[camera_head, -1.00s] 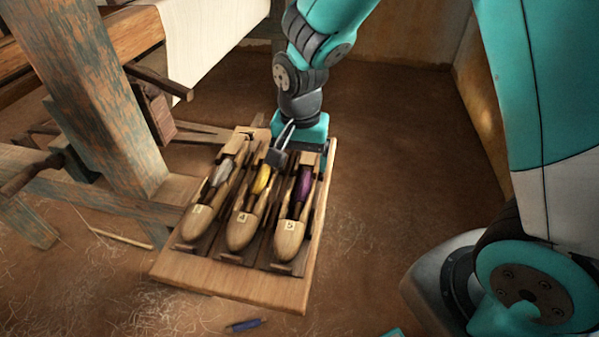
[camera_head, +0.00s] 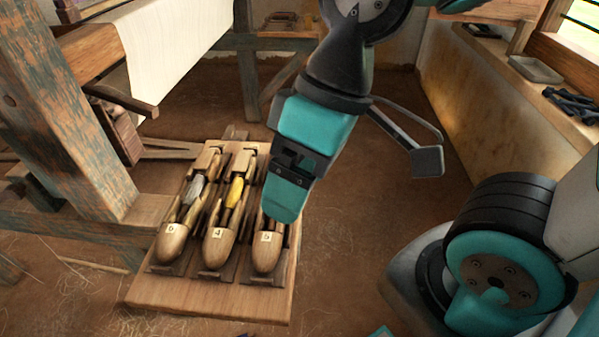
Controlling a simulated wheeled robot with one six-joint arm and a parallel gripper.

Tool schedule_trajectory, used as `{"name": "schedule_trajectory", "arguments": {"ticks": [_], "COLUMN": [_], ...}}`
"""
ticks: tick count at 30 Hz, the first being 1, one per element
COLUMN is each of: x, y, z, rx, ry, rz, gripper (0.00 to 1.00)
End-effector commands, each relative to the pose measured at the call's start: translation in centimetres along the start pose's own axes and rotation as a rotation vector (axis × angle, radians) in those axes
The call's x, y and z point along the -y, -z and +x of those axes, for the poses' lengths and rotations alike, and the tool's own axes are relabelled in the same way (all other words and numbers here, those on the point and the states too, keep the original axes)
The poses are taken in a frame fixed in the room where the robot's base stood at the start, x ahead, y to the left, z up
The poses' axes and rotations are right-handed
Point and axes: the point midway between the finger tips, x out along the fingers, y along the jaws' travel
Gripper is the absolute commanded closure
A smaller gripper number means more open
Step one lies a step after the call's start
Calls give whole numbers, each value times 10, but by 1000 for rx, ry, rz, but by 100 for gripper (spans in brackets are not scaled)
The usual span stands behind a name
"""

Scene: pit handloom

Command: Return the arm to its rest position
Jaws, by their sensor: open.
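My arm is raised and bent over the right part of the shuttle rack. My gripper (camera_head: 293,176) is open, with nothing seen between its jaws, and in the picture it covers part of the right-hand shuttle. The wooden rack (camera_head: 210,299) on the floor holds three wooden shuttles side by side. The left shuttle (camera_head: 172,243) has a silver-grey bobbin, and the middle shuttle (camera_head: 218,246) has a yellow one. The right shuttle (camera_head: 267,252) is marked 5; its bobbin is hidden behind my gripper.
A worn loom post (camera_head: 75,115) and a dark wooden bracket stand left of the rack. White cloth (camera_head: 175,40) hangs behind. A ledge (camera_head: 545,100) with a tray (camera_head: 536,69) and dark tools (camera_head: 573,104) runs along the right wall. The earth floor right of the rack is clear.

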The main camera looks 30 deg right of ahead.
Motion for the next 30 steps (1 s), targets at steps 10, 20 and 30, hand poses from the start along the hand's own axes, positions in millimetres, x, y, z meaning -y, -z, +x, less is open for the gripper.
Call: {"name": "schedule_trajectory", "arguments": {"ticks": [10, 20, 30], "x": [10, 28, 27], "y": [9, 21, 20], "z": [-35, -92, -88], "rx": [-1, -2, -1], "ry": [-1, -2, -1], "rz": [4, 5, 5], "gripper": [15, 15, 15]}}
